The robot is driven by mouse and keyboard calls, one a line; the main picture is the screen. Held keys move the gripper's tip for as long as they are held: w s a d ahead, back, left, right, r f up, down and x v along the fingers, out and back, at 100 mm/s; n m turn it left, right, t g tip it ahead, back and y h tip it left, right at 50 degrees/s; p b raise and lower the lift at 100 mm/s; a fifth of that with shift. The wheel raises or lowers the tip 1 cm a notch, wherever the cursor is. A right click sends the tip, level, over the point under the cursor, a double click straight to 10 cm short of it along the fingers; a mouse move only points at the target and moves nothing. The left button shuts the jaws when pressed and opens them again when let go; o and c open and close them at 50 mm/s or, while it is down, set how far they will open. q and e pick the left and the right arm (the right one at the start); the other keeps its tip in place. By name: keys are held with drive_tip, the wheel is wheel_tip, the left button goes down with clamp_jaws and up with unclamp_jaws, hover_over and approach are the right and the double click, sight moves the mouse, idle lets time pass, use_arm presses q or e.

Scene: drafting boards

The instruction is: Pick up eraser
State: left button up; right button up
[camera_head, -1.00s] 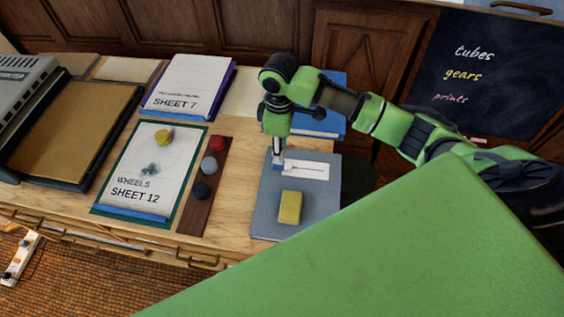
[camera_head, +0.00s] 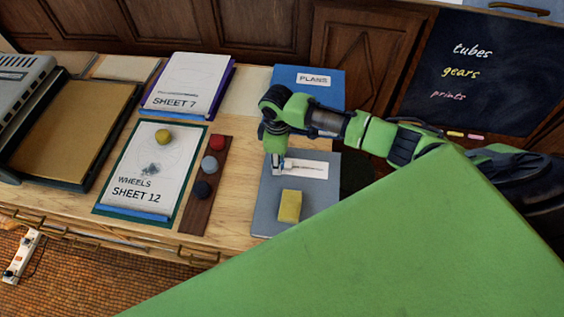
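A yellow block, which looks like the eraser (camera_head: 289,207), lies on the front half of a blue-grey folder (camera_head: 265,222) on the wooden desk. My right gripper (camera_head: 278,171) points down over the back part of that folder, beside its white label. It is just behind the eraser and appears apart from it. The fingertips are small and partly merge with the label, so their opening is unclear. My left gripper is not in view.
A blue PLANS binder (camera_head: 330,87) lies behind the folder. To the left are a dark strip with several round lumps (camera_head: 209,166), the SHEET 12 board (camera_head: 150,170) with a yellow lump (camera_head: 163,137), and the SHEET 7 stack (camera_head: 187,85).

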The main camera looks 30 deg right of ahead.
drive_tip(key=c, duration=0.8)
drive_tip(key=shift+o, duration=0.2)
drive_tip(key=shift+w+r+b, duration=0.1)
drive_tip(key=shift+r+b, duration=0.2)
drive_tip(key=shift+r, duration=0.2)
drive_tip(key=shift+a+r+b, duration=0.2)
drive_tip(key=shift+r+b, duration=0.35)
drive_tip(key=shift+r, duration=0.65)
use_arm(q)
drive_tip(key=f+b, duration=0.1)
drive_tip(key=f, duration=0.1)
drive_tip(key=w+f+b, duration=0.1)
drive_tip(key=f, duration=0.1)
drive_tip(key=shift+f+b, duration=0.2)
drive_tip(key=shift+b, duration=0.2)
use_arm(e)
drive_tip(key=s+a+r, duration=0.3)
drive_tip(key=a+r, duration=0.6)
drive_tip(key=a, duration=0.4)
drive_tip(key=shift+s+r, duration=0.35)
drive_tip(key=shift+s, duration=0.05)
